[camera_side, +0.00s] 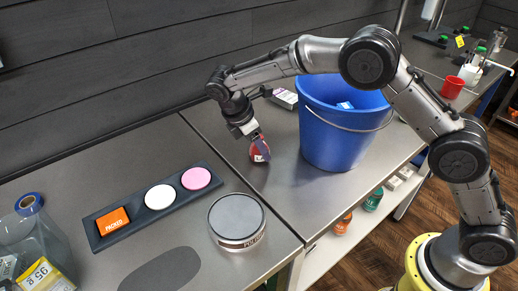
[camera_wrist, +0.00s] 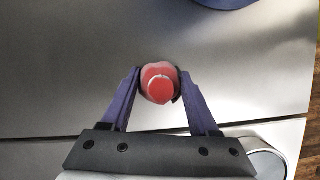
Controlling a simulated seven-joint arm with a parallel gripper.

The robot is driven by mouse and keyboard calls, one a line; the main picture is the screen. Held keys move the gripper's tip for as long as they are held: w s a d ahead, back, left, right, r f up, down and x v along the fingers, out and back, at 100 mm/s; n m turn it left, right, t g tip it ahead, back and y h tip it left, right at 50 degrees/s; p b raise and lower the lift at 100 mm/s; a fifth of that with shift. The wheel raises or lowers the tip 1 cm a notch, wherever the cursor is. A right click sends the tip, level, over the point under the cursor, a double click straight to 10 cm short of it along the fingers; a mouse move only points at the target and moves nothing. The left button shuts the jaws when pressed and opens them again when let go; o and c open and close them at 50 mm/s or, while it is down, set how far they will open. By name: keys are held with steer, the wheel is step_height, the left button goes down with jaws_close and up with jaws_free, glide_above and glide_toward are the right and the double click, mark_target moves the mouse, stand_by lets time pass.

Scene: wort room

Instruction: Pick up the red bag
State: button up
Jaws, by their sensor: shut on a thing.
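The red bag (camera_wrist: 160,84) is a small rounded red thing with a paler round patch, seen between the purple fingers in the wrist view. In the side view the red bag (camera_side: 258,150) sits at or just above the steel table, left of the blue bucket. My gripper (camera_side: 260,148) points down at it, and one finger covers part of it. In the wrist view my gripper (camera_wrist: 159,90) has a finger on each side of the bag and is shut on it. I cannot tell whether the bag touches the table.
A blue bucket (camera_side: 343,135) stands close on the right. A grey-lidded tin (camera_side: 237,222) stands in front. A dark tray (camera_side: 109,238) holds an orange block (camera_side: 113,221), a white disc (camera_side: 160,197) and a pink disc (camera_side: 196,178). A clear container (camera_side: 38,245) is at far left.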

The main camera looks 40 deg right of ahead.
steer(key=c, duration=0.3)
